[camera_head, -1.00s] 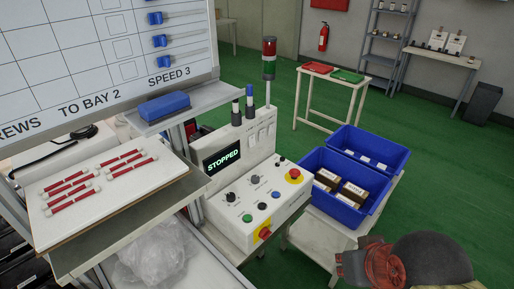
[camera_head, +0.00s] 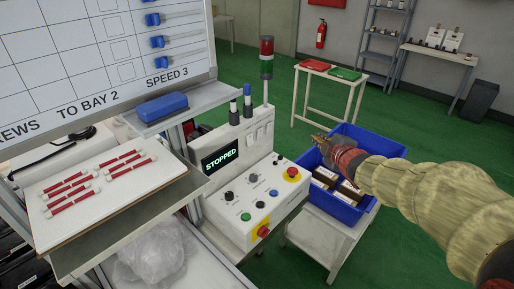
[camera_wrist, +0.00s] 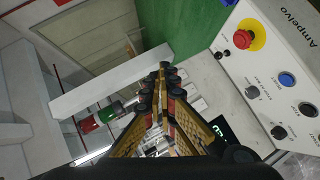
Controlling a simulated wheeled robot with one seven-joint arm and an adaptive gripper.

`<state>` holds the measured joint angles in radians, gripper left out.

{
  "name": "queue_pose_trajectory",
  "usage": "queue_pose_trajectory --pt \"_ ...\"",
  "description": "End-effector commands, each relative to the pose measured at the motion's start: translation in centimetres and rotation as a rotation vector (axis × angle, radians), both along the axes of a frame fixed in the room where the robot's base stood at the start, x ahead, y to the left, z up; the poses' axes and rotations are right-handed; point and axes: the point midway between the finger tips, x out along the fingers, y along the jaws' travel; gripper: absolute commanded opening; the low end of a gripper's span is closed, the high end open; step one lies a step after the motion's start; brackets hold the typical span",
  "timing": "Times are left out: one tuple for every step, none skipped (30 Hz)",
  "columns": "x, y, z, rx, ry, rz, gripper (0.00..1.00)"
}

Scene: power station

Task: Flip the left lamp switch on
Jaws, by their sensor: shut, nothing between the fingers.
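The white control console (camera_head: 232,180) stands in the middle of the head view, its display reading STOPPED. A row of small white lamp switches (camera_head: 260,134) sits on its upright face, right of the display; the left one (camera_head: 249,141) is nearest the display. Their on or off positions are too small to tell. The switches also show in the wrist view (camera_wrist: 196,101), partly beside my fingers. My gripper (camera_head: 317,138) is shut and empty, to the right of the switches and apart from them in the head view. Its closed fingertips show in the wrist view (camera_wrist: 166,68).
The console's sloping panel carries knobs, buttons and red emergency stops (camera_head: 291,174). A red and green signal tower (camera_head: 266,58) rises behind it. Blue bins (camera_head: 345,208) with boxes stand at right, under my arm. A shelf with a blue block (camera_head: 163,107) is at left.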

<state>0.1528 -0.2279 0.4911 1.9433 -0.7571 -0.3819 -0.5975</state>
Motion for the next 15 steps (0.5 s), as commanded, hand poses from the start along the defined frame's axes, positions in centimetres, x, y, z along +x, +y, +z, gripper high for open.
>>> queue_pose_trajectory --pt "1.6 0.8 -1.5 -0.043 -0.027 0.079 0.0" --pt "2.3 1.5 -2.2 -0.07 -0.048 0.132 0.0" --pt "3.1 2.4 -3.1 -0.101 -0.078 0.203 0.0" --pt "3.5 3.2 -3.8 -0.122 -0.101 0.255 0.0" --pt "3.9 3.8 -4.5 -0.142 -0.125 0.306 0.0" --pt "4.2 4.8 -5.5 -0.163 -0.155 0.372 0.0" --pt "4.3 5.5 -6.3 -0.174 -0.177 0.419 0.0" --pt "4.2 6.1 -6.9 -0.185 -0.198 0.462 0.0" --pt "4.1 6.8 -7.8 -0.196 -0.225 0.517 0.0" --pt "4.0 7.3 -8.4 -0.203 -0.244 0.553 0.0" --pt "3.8 7.8 -9.0 -0.207 -0.26 0.587 0.0" --pt "3.6 8.3 -9.5 -0.211 -0.283 0.627 0.0" --pt "3.3 8.7 -9.9 -0.211 -0.297 0.651 0.0" --pt "3.1 9.0 -10.3 -0.214 -0.309 0.673 0.0" --pt "2.9 9.3 -10.6 -0.215 -0.324 0.696 0.0"
